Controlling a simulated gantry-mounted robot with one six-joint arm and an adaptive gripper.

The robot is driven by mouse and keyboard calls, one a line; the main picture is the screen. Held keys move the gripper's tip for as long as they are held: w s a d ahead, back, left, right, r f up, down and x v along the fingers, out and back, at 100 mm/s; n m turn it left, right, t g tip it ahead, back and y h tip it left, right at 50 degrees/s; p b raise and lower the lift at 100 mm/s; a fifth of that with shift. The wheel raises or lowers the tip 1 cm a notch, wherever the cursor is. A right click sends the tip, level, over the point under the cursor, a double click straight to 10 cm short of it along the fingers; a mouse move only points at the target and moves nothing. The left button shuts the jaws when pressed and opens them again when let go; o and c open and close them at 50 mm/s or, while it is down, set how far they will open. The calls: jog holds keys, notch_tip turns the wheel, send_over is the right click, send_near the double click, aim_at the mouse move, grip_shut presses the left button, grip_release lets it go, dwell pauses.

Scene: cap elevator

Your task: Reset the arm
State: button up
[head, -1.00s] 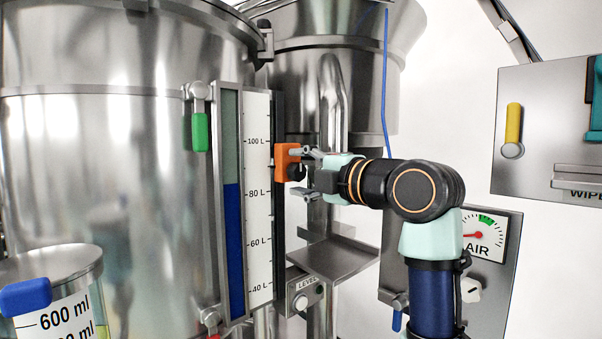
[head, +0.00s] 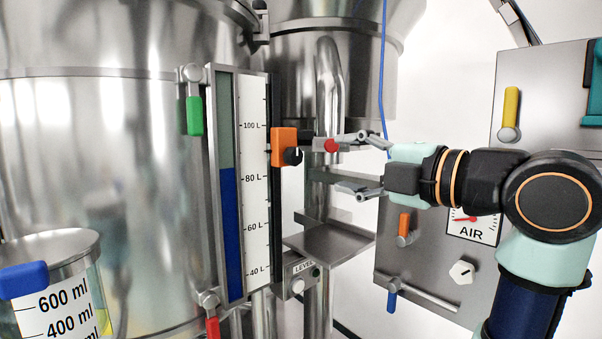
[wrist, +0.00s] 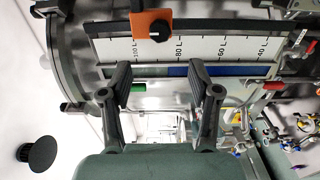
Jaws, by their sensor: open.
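My gripper (head: 365,165) is open and empty in the head view, to the right of the level gauge (head: 256,190). Its fingers point left and are apart from the orange slider (head: 284,147) with its black knob on the gauge's right edge. In the wrist view my gripper (wrist: 160,85) shows two spread fingers with nothing between them. The orange slider (wrist: 152,25) lies beyond the fingertips there, near the 80–100 L marks. In the head view the slider sits between the 80 and 100 L marks, above the blue column's top.
A large steel tank (head: 100,170) fills the left. A steel shelf (head: 330,242) lies below my gripper, with a LEVEL box (head: 300,278) under it. A control panel (head: 440,265) with an AIR gauge stands behind my arm. A measuring beaker (head: 60,290) is at lower left.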

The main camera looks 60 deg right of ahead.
jog(key=w+a+f+m+g+y+p, duration=0.15)
jog(key=w+a+f+m, duration=0.25)
jog(key=w+a+f, duration=0.75)
jog(key=w+a+f+m+t+y, duration=0.1)
jog(key=w+a+f+m+y, duration=0.25)
jog(key=w+a+f, duration=0.75)
jog(key=s+a+f+m+g, duration=0.1)
jog(key=s+a+f+m, duration=0.1)
jog(key=a+f, duration=0.4)
jog(key=s+a+f+m+g+y, duration=0.1)
jog(key=s+a+f+m, duration=0.1)
jog(key=s+a+f, duration=0.3)
jog(key=s+a+f+m+g+y+p, duration=0.1)
jog(key=s+a+f+m, duration=0.1)
jog(key=a+f, duration=0.7)
jog(key=shift+s+a, duration=0.7)
jog(key=shift+s, duration=0.15)
